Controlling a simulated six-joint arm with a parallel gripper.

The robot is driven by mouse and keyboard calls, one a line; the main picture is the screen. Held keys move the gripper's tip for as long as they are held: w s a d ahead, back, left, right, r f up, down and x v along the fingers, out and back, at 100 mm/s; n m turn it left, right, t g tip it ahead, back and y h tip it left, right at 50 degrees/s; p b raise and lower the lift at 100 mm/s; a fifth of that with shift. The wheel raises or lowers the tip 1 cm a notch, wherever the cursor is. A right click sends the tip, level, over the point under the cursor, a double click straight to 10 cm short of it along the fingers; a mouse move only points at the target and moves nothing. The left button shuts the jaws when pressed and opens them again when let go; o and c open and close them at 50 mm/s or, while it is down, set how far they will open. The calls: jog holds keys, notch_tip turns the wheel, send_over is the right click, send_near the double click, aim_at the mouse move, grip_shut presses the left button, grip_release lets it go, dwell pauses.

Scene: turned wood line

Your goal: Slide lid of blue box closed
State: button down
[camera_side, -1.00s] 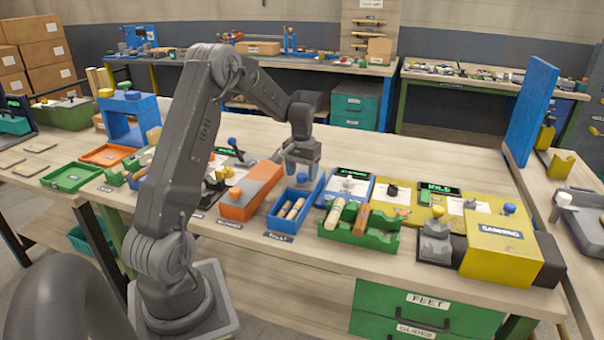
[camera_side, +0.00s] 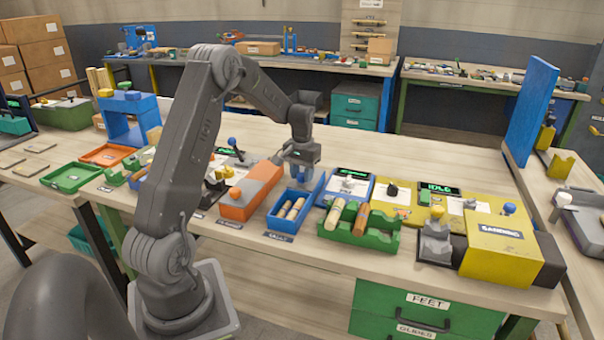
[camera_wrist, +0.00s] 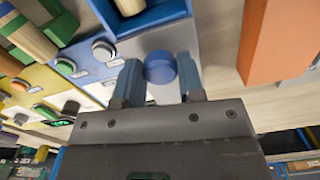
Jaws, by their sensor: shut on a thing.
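The blue box (camera_side: 281,225) stands near the front of the bench with light wooden turned pieces in it, so its top is open there. My gripper (camera_side: 301,176) is low over the lid, pointing down. In the wrist view, a round blue knob (camera_wrist: 160,67) sits between the two fingers of my gripper (camera_wrist: 158,75), which is shut on it. The blue box's end wall (camera_wrist: 152,18) shows at the top of that view.
An orange box (camera_side: 240,207) stands close on the left. A blue-edged control panel (camera_side: 350,184) and a green rack (camera_side: 352,234) with wooden pieces stand close on the right. A yellow box (camera_side: 497,250) is farther right. Bare bench lies behind the lid.

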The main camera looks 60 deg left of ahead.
jog(key=s+d, duration=0.9)
jog(key=shift+s+d, duration=0.35)
jog(key=shift+d, duration=0.05)
jog(key=c, duration=0.7)
grip_release()
jog(key=shift+c, duration=0.2)
jog(key=shift+r, duration=0.1)
notch_tip(320, 180, up, 14)
jog(key=s+d+r+m+t, duration=0.1)
jog(key=s+d+m+t, duration=0.1)
jog(key=d, duration=0.9)
jog(key=s+d+r+m+t, duration=0.2)
jog(key=s+d+m, duration=0.3)
jog(key=d, duration=0.6)
jog(key=shift+s+d+t, duration=0.2)
jog(key=shift+s+t, duration=0.55)
jog(key=shift+t, duration=0.05)
